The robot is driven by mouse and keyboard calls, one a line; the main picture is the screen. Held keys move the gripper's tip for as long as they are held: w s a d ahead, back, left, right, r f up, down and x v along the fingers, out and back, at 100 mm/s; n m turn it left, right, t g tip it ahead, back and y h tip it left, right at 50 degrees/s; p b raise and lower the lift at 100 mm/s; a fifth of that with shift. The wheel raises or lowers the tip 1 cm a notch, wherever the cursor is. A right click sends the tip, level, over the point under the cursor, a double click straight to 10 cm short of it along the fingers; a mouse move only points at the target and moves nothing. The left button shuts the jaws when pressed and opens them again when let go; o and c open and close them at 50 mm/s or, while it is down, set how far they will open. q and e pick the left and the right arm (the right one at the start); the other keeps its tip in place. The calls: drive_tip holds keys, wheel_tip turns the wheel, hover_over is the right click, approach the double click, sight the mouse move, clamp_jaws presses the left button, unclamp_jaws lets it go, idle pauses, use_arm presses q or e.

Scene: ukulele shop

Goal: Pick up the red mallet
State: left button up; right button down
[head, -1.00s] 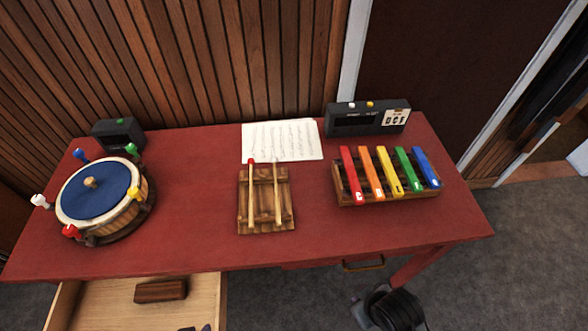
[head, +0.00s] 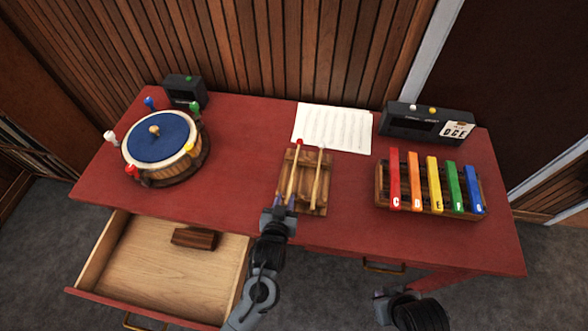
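The red mallet (head: 294,170) has a red head and a pale wooden stick. It lies on the left side of a slatted wooden rack (head: 306,192) on the red table, beside a white-headed mallet (head: 318,178). My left gripper (head: 285,201) is at the near end of the red mallet's stick, at the rack's front left corner. Its fingers look apart, on either side of the stick's end; whether they touch it is not clear. My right gripper (head: 382,304) is low in front of the table, away from the mallets, and its fingers are not clear.
A colored xylophone (head: 430,186) stands right of the rack, and a blue-topped drum (head: 160,146) stands far left. A music sheet (head: 333,128) lies behind the rack. An open drawer (head: 150,265) with a brown block (head: 194,238) juts out at front left. The tabletop left of the rack is clear.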

sight(289, 188)
use_arm(q)
drive_tip(key=shift+f+b+x, duration=0.2)
drive_tip(key=shift+b+x, duration=0.2)
drive_tip(key=shift+x, duration=1.15)
drive_tip(key=shift+f+b+x, duration=0.2)
drive_tip(key=shift+b+x, duration=0.2)
drive_tip(key=shift+x, duration=1.15)
drive_tip(key=shift+s, duration=0.15)
clamp_jaws()
